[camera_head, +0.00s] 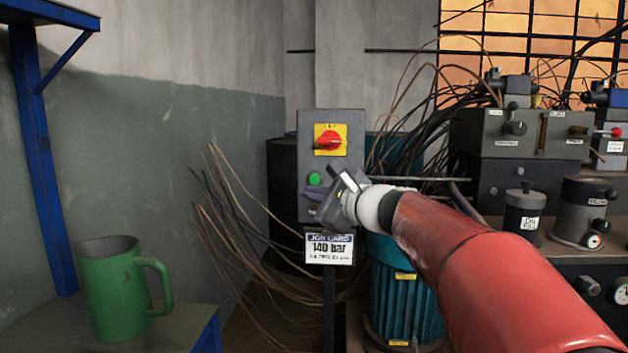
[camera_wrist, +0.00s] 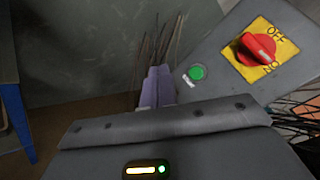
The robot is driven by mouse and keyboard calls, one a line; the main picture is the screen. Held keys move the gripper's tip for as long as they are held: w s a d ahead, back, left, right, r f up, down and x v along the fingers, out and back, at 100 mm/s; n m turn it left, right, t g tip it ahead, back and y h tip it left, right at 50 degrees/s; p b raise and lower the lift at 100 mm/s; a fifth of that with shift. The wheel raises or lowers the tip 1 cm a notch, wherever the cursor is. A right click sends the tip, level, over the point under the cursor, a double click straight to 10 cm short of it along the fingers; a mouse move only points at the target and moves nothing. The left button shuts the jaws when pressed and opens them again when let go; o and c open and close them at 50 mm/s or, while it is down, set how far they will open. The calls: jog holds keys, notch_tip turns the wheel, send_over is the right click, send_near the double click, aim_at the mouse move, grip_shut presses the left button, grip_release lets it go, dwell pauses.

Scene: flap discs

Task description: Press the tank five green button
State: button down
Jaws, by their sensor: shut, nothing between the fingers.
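A grey control box (camera_head: 309,130) stands in the middle of the head view. It carries a red rotary switch on a yellow plate (camera_head: 331,139) above a round green button (camera_head: 315,178). The green button also shows in the wrist view (camera_wrist: 196,72), just right of my fingers, with the red switch (camera_wrist: 258,47) at the upper right. My gripper (camera_wrist: 158,82) is shut and empty, its purple fingers together. In the head view it is in front of the box's lower part, close to the green button. I cannot tell whether the fingertips touch the box.
A job card reading 140 bar (camera_head: 329,249) hangs below the box. Loose wires (camera_head: 240,235) spread at its left. A green jug (camera_head: 112,290) stands on a bench at the left. A teal motor (camera_head: 392,300) and hydraulic units (camera_head: 535,135) fill the right.

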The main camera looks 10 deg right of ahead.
aim_at(318, 184)
jog(key=w, duration=0.2)
jog(key=w+d+p, duration=0.1)
jog(key=w, duration=0.2)
jog(key=w+d+p, duration=0.1)
jog(key=w, duration=0.1)
jog(key=shift+w+d, duration=0.2)
jog(key=shift+w, duration=0.15)
jog(key=shift+w, duration=0.1)
dwell(1.7)
jog(key=shift+w+d, duration=0.15)
jog(key=shift+w, duration=0.15)
jog(key=shift+w+d+p, duration=0.15)
jog(key=shift+w+p, duration=0.2)
jog(key=shift+w, duration=0.1)
dwell(0.7)
jog(key=shift+s, duration=0.1)
jog(key=shift+s+f+b, duration=0.15)
jog(key=shift+s+b, duration=0.25)
jog(key=shift+s+a, duration=0.3)
jog(key=shift+s, duration=0.05)
jog(key=shift+s, duration=0.1)
jog(key=shift+s+a+b, duration=0.25)
jog(key=shift+s+b, duration=0.15)
jog(key=shift+s, duration=0.35)
jog(key=shift+s+a+b, duration=0.25)
jog(key=shift+s+b, duration=0.2)
jog(key=shift+s, duration=0.35)
jog(key=shift+s+a+b, duration=0.25)
jog(key=shift+s+b, duration=0.15)
jog(key=shift+s, duration=0.35)
